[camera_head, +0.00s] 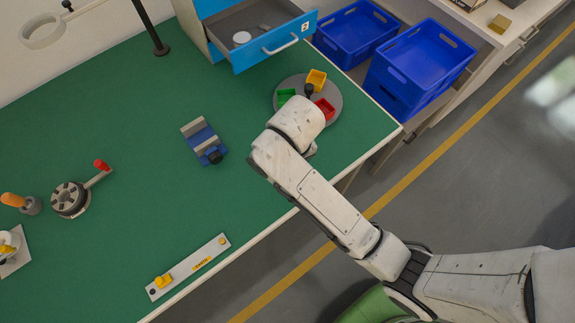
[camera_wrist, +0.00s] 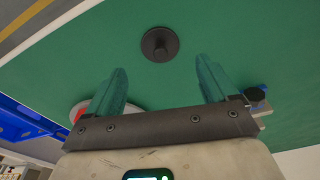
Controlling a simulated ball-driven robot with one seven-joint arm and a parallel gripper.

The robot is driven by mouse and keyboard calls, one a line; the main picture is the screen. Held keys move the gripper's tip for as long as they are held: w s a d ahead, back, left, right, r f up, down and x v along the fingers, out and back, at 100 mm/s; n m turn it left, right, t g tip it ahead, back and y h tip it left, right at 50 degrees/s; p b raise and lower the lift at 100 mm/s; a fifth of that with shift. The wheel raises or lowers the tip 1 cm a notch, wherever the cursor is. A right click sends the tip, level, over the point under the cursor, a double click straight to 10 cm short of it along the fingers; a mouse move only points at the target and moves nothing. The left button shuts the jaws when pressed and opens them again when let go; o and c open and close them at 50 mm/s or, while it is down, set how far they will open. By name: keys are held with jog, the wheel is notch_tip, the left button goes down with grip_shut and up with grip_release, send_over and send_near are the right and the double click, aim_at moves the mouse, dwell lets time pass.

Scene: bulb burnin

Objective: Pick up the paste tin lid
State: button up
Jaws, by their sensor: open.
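A dark round disc with a small raised knob at its centre, which looks like the paste tin lid (camera_wrist: 160,44), lies flat on the green bench top in the wrist view. My gripper (camera_wrist: 162,66) is open and empty, with its two green fingers spread to either side below the lid in the picture. The lid appears apart from both fingers. In the head view my arm's wrist hides the lid and the gripper's fingers.
A grey turntable (camera_head: 333,92) with yellow, green and red bins stands beside my wrist. A blue vise (camera_head: 204,142) is to the left. An open blue drawer (camera_head: 270,47) and blue crates (camera_head: 421,59) are behind. The bench edge runs close by; the mat's middle is mostly clear.

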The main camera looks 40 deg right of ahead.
notch_tip(320, 180, down, 5)
jog(key=shift+a+f, duration=0.1)
dwell(0.3)
jog(key=c, duration=1.1)
